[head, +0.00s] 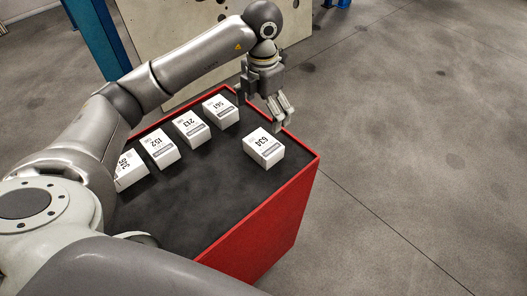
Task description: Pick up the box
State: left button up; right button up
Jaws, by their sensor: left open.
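Several white boxes with printed numbers stand on the black top of a red cart (262,224). The box marked 634 (263,148) stands apart, near the cart's right edge. The boxes marked 561 (220,110), 213 (191,129) and 152 (158,148) stand in a row to its left, with one more box (130,170) partly hidden behind my arm. My left gripper (282,116) is open and points down, above and just behind the 634 box, near the cart's far right edge. Nothing shows between its fingers. My right gripper is not in view.
The cart has a raised red rim, and its black top is bare in front of the boxes. A pale panel with holes (180,30) and a blue post (97,45) stand behind it. Grey floor (420,130) lies open to the right.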

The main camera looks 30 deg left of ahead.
aim_at(263, 143)
pick_arm(q)
notch_tip(263, 143, down, 4)
jog(key=shift+w+r+b, duration=0.1)
jog(key=shift+r+b, duration=0.15)
jog(key=shift+b, duration=0.25)
notch_tip(263, 143, down, 4)
jog(key=shift+r+p, duration=0.15)
jog(key=shift+p, duration=0.45)
jog(key=shift+a+f, duration=0.1)
jog(key=shift+f, duration=0.45)
jog(key=shift+f+p, duration=0.25)
jog(key=shift+p, duration=0.2)
notch_tip(263, 143, down, 4)
jog(key=shift+f+p, duration=0.1)
jog(key=shift+p, duration=0.95)
jog(key=shift+f, duration=0.15)
jog(key=c, duration=0.9)
jog(key=shift+c, duration=0.2)
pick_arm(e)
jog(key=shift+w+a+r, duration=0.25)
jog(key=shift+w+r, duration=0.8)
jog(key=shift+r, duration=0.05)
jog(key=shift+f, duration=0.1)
